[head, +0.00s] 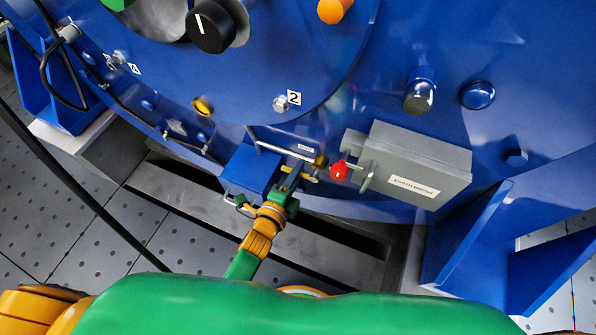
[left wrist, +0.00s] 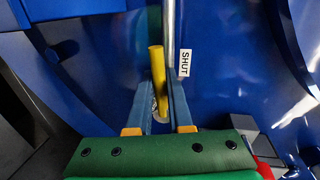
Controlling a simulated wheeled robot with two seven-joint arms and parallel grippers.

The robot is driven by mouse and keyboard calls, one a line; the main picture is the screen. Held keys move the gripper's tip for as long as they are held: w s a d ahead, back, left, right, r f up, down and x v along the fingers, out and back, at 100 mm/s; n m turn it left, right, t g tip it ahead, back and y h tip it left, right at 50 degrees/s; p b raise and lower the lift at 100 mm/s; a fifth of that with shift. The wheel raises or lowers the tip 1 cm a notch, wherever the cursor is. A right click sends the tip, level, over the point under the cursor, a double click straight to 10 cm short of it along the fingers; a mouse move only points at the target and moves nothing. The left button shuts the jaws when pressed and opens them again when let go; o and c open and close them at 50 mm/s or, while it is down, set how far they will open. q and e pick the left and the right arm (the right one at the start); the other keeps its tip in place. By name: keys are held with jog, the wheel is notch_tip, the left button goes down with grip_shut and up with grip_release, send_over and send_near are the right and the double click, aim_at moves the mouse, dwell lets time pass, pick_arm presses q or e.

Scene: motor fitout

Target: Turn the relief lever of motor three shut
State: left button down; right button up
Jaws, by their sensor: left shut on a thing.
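The relief lever (left wrist: 157,70) is a yellow bar in the left wrist view. It stands between the two fingers of my left gripper (left wrist: 162,85), which is shut on it. A white label reading SHUT (left wrist: 184,62) is just right of the fingers, beside a silver rod (left wrist: 169,28). The lever runs nearly along the fingers, with its top leaning slightly left. In the head view my left gripper (head: 294,176) reaches up to the lower edge of the blue motor housing (head: 330,60), where the fingers mostly hide the lever. My right gripper is not in view.
A grey box (head: 420,155) with a red knob (head: 339,171) stands close right of my left gripper. A blue block (head: 250,172) is close on its left. A blue support bracket (head: 490,230) stands at right. A black cable (head: 70,190) crosses the left side.

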pick_arm(q)
jog(key=shift+r+m, duration=0.15)
jog(key=shift+m, duration=0.25)
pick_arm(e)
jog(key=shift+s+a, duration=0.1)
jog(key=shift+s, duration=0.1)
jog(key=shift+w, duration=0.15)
pick_arm(q)
jog(key=c, duration=0.8)
grip_release()
jog(key=shift+c, duration=0.2)
jog(key=p+v, duration=0.1)
jog(key=v, duration=0.6)
jog(key=shift+p, duration=0.35)
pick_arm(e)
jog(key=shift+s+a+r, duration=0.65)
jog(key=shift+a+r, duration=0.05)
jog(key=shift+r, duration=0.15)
pick_arm(q)
jog(key=shift+s+d, duration=0.1)
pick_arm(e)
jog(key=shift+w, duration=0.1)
